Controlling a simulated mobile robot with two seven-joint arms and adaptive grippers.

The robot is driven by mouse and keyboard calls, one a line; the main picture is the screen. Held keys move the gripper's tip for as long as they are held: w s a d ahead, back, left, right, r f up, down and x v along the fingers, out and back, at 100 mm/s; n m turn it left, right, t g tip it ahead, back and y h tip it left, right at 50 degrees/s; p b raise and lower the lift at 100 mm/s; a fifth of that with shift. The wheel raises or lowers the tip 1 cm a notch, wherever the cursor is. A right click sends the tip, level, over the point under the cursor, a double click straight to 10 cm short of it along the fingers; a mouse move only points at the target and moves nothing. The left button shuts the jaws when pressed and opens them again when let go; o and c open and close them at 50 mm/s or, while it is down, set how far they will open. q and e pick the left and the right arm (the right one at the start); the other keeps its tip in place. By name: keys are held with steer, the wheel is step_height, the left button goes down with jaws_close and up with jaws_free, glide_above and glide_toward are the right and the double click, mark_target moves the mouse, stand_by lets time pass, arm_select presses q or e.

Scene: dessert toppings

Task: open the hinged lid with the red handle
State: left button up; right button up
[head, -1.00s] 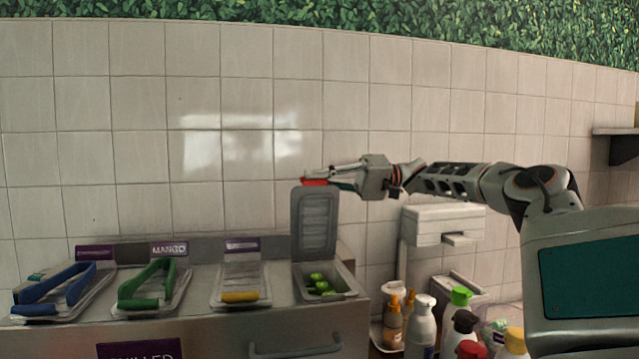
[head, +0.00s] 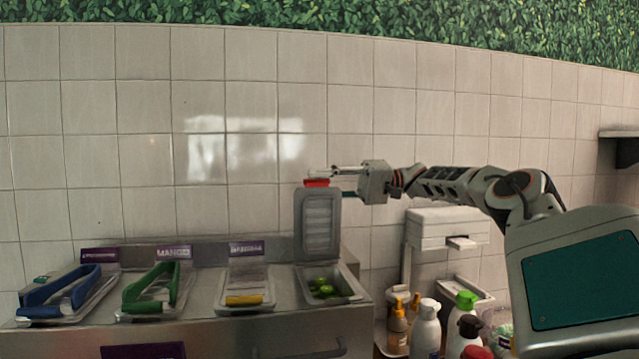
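The hinged lid (head: 319,222) stands upright at the back of the rightmost container, with its red handle (head: 316,183) at the top edge. The container (head: 347,293) is uncovered and holds green pieces (head: 323,288). My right gripper (head: 325,179) reaches in from the right at the top of the lid. Its fingers lie close to the red handle, one above and one lower behind the lid's edge. The fingers look spread apart; whether one touches the handle is hard to tell. My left gripper is not in view.
Other containers stand to the left: one with a yellow handle (head: 244,300), one with green tongs (head: 152,285), one with blue tongs (head: 60,293). Bottles (head: 427,328) and a white dispenser (head: 447,228) stand at the right, below my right arm. A tiled wall is behind.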

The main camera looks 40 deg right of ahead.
steer(key=shift+r, duration=0.15)
steer(key=shift+v, duration=3.75)
